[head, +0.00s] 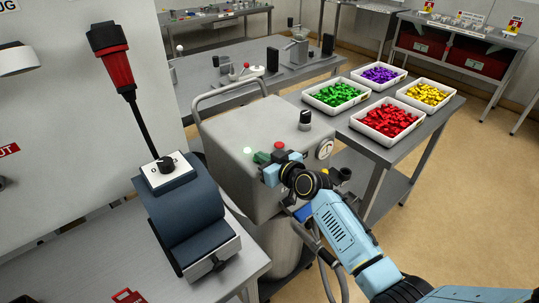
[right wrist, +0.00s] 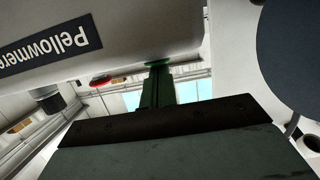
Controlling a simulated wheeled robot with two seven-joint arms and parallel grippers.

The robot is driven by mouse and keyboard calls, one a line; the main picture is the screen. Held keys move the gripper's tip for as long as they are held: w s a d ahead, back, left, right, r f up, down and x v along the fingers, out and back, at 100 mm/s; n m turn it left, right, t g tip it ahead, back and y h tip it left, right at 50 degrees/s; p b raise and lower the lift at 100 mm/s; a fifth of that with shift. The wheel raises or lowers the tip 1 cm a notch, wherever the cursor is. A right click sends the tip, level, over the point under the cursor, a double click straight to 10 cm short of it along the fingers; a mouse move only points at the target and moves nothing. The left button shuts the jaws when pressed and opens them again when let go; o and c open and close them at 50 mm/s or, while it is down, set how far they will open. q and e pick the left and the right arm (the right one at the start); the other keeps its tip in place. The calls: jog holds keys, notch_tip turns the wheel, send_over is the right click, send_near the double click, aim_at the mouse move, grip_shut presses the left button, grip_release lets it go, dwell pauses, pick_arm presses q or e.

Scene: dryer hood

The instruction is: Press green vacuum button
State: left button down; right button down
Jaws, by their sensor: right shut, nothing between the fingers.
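The grey vacuum unit (head: 240,155) stands in the middle of the head view, with a red button (head: 279,146) on its top. My right gripper (head: 262,158) is shut and empty, its dark green fingers at the top of the unit beside the red button. In the right wrist view, the green button (right wrist: 152,64) shows as a thin bright rim on the unit's face. The shut fingertips (right wrist: 159,70) are right at it and appear to touch it. They cover most of it, so I cannot tell how far it is pressed. My left gripper is out of view.
A black knob (head: 305,118) and a round gauge (head: 324,149) are on the unit. Trays of green (head: 337,104), purple, yellow and red pieces sit on the bench to the right. Open floor lies at right.

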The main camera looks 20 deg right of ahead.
notch_tip(320, 180, up, 4)
jog(key=p, duration=0.3)
jog(key=shift+f+p, duration=0.1)
jog(key=shift+p, duration=0.25)
jog(key=v, duration=1)
jog(key=s+d+f+m+g+h+b, duration=0.15)
jog(key=s+f, duration=0.35)
jog(key=f, duration=0.7)
jog(key=s+d+f+g+h+b, duration=0.1)
jog(key=s+f+g+b, duration=0.3)
jog(key=f, duration=0.9)
jog(key=s+d+f+m+g+h, duration=0.1)
jog(key=s+f, duration=0.4)
jog(key=f, duration=0.7)
jog(key=s+f+g+b, duration=0.1)
jog(key=s+f+g, duration=0.1)
jog(key=s+f, duration=0.5)
jog(key=s+f+g+h+b, duration=0.1)
jog(key=s+f, duration=0.6)
jog(key=s, duration=0.9)
jog(key=s+f+g+b, duration=0.3)
jog(key=s+f, duration=0.5)
jog(key=s, duration=0.3)
jog(key=shift+s+a+n+g+h, duration=0.3)
jog(key=shift+s+n+g+h, duration=0.05)
jog(key=shift+s+n+g, duration=0.1)
